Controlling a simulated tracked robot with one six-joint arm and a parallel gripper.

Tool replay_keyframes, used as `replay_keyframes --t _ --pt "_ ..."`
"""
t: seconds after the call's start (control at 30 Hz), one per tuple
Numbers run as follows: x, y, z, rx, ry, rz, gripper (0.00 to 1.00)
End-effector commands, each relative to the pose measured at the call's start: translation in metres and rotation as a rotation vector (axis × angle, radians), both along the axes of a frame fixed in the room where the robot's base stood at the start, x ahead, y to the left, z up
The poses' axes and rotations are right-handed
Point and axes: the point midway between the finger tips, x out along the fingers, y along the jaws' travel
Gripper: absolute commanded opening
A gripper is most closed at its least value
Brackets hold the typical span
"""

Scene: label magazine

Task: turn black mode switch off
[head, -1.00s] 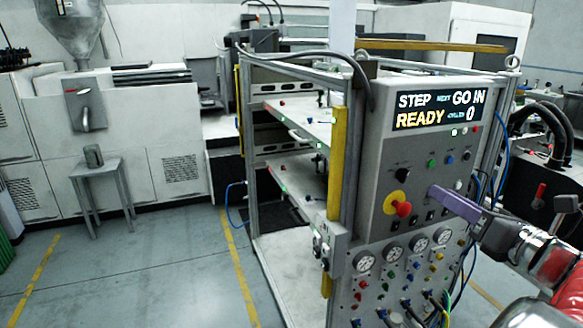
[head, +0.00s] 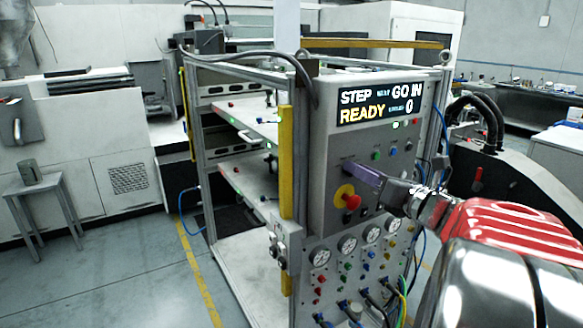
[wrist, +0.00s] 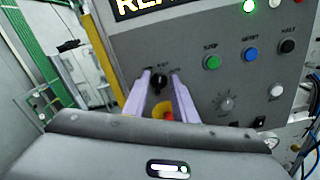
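The black mode switch (wrist: 159,80) is a small round knob on the grey control panel (wrist: 120,45), with small labels around it. In the wrist view it shows between the two lilac fingertips of my gripper (wrist: 161,76). The fingers are apart on either side of it, so my gripper is open. I cannot tell if they touch the knob, or which label it points to. In the head view my gripper (head: 350,169) is at the panel's left part, and its fingers hide the switch.
A red emergency button (head: 352,201) on a yellow collar (head: 342,191) sits just below my fingers. Green (wrist: 212,62), blue (wrist: 250,54) and black (wrist: 287,46) buttons lie to the right. A display (head: 380,103) reads READY. Gauges and hoses are lower on the panel.

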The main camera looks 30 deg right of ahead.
Motion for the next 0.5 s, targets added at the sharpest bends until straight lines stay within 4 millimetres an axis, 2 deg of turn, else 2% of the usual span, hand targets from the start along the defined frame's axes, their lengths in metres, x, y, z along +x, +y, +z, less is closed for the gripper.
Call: replay_keyframes --t 0.27,0.5 --pt "0.0005 -0.0001 0.0001 0.000 0.000 0.000 0.24" --pt "0.0003 -0.0001 0.0001 0.000 0.000 0.000 0.07"
